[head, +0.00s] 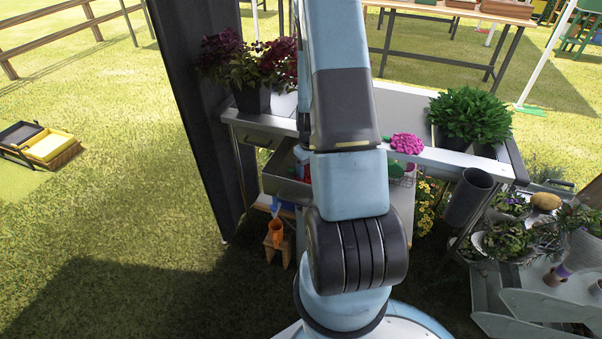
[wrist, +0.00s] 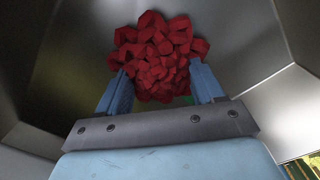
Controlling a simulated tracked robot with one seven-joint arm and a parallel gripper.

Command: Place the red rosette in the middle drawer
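The red rosette (wrist: 160,55) fills the upper middle of the wrist view, between the two blue fingers of my gripper (wrist: 160,85). The fingers press against its sides, so my gripper looks shut on it. Grey metal walls surround it in the wrist view, like the inside of a drawer; I cannot tell whether it touches the bottom. In the head view an open metal drawer (head: 285,186) sticks out below the tabletop, partly behind my arm. My gripper is hidden there. A small red patch beside my arm at the drawer cannot be identified.
The metal-topped table (head: 405,100) holds a dark-red plant (head: 250,65), a green plant (head: 470,115) and a pink flower (head: 407,143). A grey cup (head: 468,198) hangs at its right front. A dark post (head: 195,120) stands left.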

